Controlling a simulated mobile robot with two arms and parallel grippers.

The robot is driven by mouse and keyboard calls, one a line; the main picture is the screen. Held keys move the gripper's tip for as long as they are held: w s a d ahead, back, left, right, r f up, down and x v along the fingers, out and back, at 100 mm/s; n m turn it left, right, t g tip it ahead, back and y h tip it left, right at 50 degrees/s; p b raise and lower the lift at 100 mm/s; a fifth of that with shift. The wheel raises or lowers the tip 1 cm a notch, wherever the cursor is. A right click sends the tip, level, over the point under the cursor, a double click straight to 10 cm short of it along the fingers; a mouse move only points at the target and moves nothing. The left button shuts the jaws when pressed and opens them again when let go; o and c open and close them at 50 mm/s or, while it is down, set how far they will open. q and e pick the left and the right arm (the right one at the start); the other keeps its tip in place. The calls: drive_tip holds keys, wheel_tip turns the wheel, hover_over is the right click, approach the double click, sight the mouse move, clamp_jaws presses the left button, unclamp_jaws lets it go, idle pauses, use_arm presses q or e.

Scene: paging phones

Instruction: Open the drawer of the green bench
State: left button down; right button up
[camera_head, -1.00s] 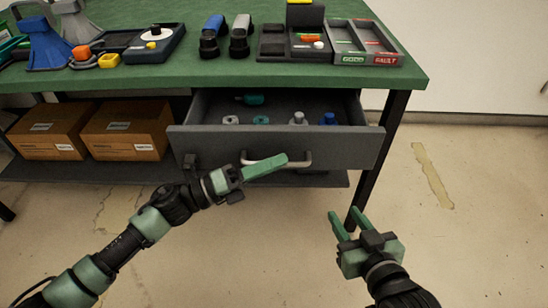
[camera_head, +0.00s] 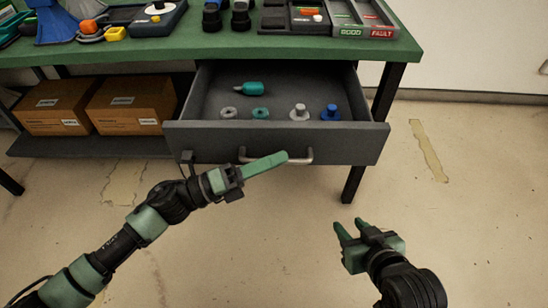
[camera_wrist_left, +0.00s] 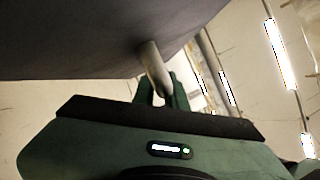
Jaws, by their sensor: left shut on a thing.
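The green bench (camera_head: 290,46) stands ahead of me with its grey drawer (camera_head: 225,143) pulled out, its inside in view. The drawer's metal handle (camera_head: 304,156) is on its front panel. My left gripper (camera_head: 275,162) is at the handle, and in the left wrist view the handle bar (camera_wrist_left: 152,65) runs between its green fingers (camera_wrist_left: 180,92). It is shut on the handle. My right gripper (camera_head: 350,228) is apart from the bench, low at the right, with its two green fingers spread and nothing between them.
In the drawer lie a teal bottle-like item (camera_head: 254,88), two rings, a grey knobbed piece (camera_head: 299,112) and a blue one (camera_head: 330,112). Cardboard boxes (camera_head: 125,105) sit on the lower shelf. Devices and a GOOD/FAULT tray (camera_head: 364,31) stand on the benchtop. The floor at right is clear.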

use_arm(q)
drive_tip(key=c, duration=1.7)
unclamp_jaws()
drive_tip(key=shift+a, duration=0.1)
drive_tip(key=v, duration=0.7)
drive_tip(key=shift+s+a+f, duration=0.1)
drive_tip(key=shift+a+f, duration=0.05)
drive_tip(key=shift+a, duration=0.15)
drive_tip(key=shift+a, duration=0.1)
